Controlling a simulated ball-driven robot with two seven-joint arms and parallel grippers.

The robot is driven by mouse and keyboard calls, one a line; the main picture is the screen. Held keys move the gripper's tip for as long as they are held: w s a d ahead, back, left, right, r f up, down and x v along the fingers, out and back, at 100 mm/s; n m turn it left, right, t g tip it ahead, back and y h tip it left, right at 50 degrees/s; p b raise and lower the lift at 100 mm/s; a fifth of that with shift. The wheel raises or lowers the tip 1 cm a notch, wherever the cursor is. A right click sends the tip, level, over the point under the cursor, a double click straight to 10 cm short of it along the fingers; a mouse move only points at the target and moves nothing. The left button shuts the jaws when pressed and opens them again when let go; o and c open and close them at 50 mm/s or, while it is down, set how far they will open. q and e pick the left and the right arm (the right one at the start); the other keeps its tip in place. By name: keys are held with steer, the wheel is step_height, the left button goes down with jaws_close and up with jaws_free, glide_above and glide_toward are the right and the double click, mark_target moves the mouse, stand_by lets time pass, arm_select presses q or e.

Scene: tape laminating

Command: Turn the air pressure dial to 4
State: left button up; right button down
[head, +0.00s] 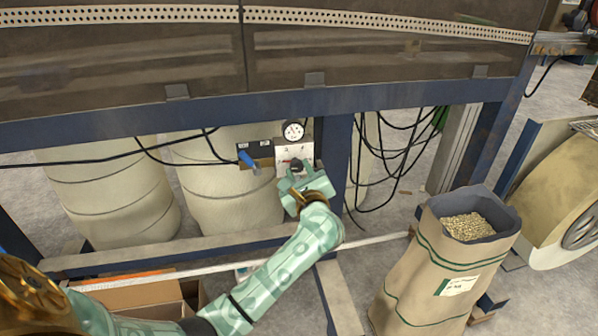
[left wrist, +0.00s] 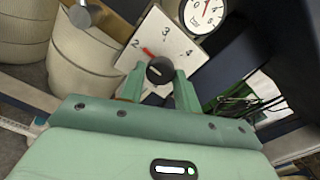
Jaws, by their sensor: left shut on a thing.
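The air pressure dial (left wrist: 160,70) is a dark round knob on a white plate (left wrist: 165,35) marked 2, 3 and 4. A red pointer mark (left wrist: 149,53) lies between 2 and 3, nearer to 2. In the head view the plate (head: 294,146) hangs under the blue beam. My left gripper (head: 297,174) reaches up to the plate from below. In the left wrist view its green fingers (left wrist: 158,84) stand on both sides of the knob and are shut on it. The fingers hide part of the knob in the head view. My right gripper is not in view.
A round white gauge (head: 293,131) sits just above the plate. A blue lever valve (head: 247,159) is to its left. Black cables (head: 400,150) hang on the right. A sack of pellets (head: 440,270) stands at lower right. Pale drums (head: 225,185) stand behind.

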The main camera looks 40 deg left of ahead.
arm_select(q)
steer(key=m+p, duration=0.2)
steer(key=m, duration=0.1)
steer(key=shift+r, duration=0.15)
steer(key=m+p, duration=0.2)
steer(key=m, duration=0.1)
steer(key=shift+m, duration=0.3)
steer(key=m+p, duration=0.2)
steer(key=m, duration=0.1)
steer(key=shift+s+m, duration=0.1)
steer(key=shift+m, duration=0.2)
steer(key=m+p, duration=0.2)
steer(key=m, duration=0.1)
steer(key=shift+m, duration=0.3)
steer(key=m+p, duration=0.3)
steer(key=m, duration=0.2)
steer(key=shift+m+p, duration=0.6)
steer(key=shift+m, duration=1.5)
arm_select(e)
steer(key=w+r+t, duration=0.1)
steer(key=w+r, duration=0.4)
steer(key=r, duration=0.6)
arm_select(q)
steer(key=shift+f, duration=0.2)
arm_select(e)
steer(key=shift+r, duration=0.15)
arm_select(q)
steer(key=o, duration=1)
steer(key=shift+r, duration=0.1)
